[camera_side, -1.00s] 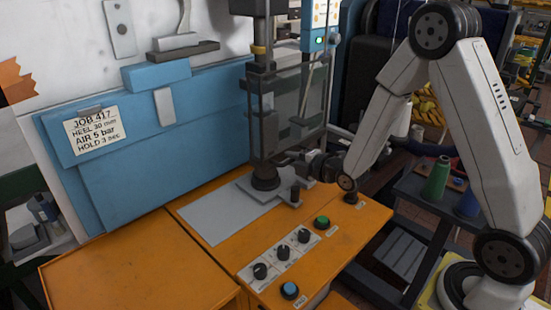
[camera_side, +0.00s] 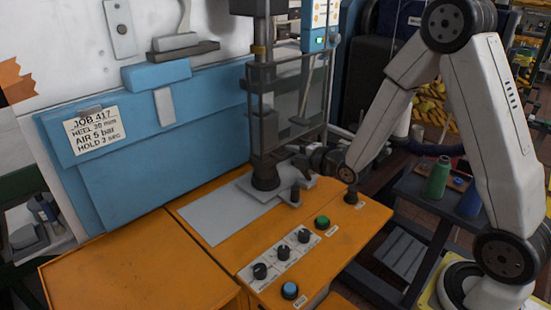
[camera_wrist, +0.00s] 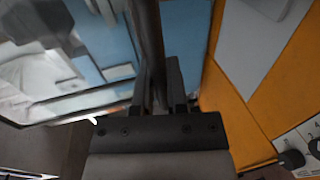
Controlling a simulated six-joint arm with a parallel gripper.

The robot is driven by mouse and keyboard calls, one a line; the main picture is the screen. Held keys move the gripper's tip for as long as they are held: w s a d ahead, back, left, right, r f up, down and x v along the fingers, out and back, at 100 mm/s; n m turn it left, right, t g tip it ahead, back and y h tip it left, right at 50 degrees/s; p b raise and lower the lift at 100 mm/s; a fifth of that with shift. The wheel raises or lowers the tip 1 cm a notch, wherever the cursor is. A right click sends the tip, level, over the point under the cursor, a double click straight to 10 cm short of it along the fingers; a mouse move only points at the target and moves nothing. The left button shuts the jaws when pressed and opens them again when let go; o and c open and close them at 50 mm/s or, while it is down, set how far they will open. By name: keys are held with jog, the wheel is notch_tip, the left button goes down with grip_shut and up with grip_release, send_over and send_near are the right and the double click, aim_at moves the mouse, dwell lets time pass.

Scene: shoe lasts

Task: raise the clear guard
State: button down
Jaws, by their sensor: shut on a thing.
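The clear guard (camera_side: 296,98) is a see-through pane in a dark frame at the front of the press, seen in the side view. Its lower edge is above the press bed, with open space below. My gripper (camera_side: 305,160) is at the guard's lower edge, in front of the press. In the wrist view my gripper (camera_wrist: 160,92) has its two dark fingers closed around a dark bar (camera_wrist: 150,35) that looks like part of the guard. The pane (camera_wrist: 75,98) also shows at left there. The exact grip contact is small in the side view.
A grey plate (camera_side: 225,215) lies on the orange bench (camera_side: 130,265). Knobs (camera_side: 283,253), a green button (camera_side: 322,222) and a blue button (camera_side: 289,290) are at the front right. A blue panel (camera_side: 165,140) stands left. A trolley with spools (camera_side: 437,180) is at right.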

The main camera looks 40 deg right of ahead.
aim_at(284, 87)
notch_tip(284, 87, up, 17)
jog(key=shift+r, duration=0.15)
dwell(0.5)
jog(key=c, duration=0.7)
grip_release()
jog(key=shift+o, duration=0.2)
jog(key=shift+s, duration=0.15)
jog(key=v, duration=0.7)
jog(key=shift+s, duration=0.3)
